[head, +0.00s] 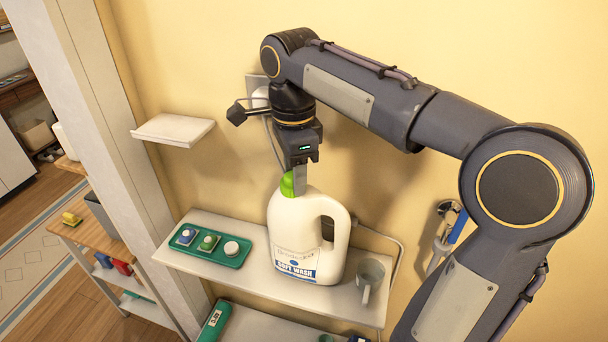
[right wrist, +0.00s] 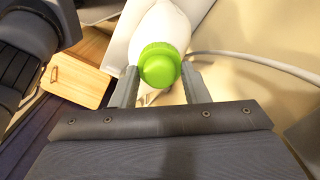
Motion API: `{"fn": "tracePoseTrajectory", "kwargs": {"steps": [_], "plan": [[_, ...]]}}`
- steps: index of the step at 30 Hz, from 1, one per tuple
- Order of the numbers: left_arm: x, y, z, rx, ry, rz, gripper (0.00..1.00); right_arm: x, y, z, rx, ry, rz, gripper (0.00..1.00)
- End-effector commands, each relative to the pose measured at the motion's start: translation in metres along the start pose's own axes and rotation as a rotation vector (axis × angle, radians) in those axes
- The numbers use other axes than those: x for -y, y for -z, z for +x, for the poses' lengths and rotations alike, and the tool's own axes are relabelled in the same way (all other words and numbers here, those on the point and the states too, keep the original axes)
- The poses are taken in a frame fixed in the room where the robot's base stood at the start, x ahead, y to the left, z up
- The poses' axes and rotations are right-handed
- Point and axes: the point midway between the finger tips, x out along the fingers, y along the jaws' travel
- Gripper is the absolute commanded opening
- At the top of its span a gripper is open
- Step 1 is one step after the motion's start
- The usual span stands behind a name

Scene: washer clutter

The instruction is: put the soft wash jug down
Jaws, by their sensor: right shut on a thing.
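The soft wash jug (head: 296,238) is a white bottle with a green cap, a side handle and a blue-and-white label reading SOFT WASH. It is upright at the white wall shelf (head: 210,265); its base looks to be at the shelf surface, but I cannot tell whether it bears on it. My right gripper (head: 296,181) points down from above and is shut on the jug at its green cap. In the right wrist view the green cap (right wrist: 160,66) sits between the two fingers. My left gripper is not in view.
A green tray (head: 229,262) with three small round-topped items stands left of the jug. A grey mug (head: 372,277) stands close on its right. A smaller empty shelf (head: 173,129) is higher at the left. A lower shelf (head: 270,325) holds a green box (head: 213,321).

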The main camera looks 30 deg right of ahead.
Motion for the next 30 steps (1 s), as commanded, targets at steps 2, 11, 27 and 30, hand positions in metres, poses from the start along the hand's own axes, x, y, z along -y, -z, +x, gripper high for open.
{"fn": "tracePoseTrajectory", "kwargs": {"steps": [2, 11, 27, 30], "plan": [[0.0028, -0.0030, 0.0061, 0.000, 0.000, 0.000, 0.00, -0.0022, -0.0050, 0.0050, 0.004, 0.004, -0.004, 0.00], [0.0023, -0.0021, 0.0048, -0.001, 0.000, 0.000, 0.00, -0.0028, -0.0052, 0.0032, 0.003, 0.003, -0.001, 0.00], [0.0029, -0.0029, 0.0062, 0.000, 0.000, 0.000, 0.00, -0.0029, -0.0049, 0.0073, 0.001, -0.001, -0.001, 0.63], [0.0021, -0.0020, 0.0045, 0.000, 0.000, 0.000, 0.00, -0.0028, -0.0050, 0.0040, 0.002, 0.000, -0.001, 0.63]]}}
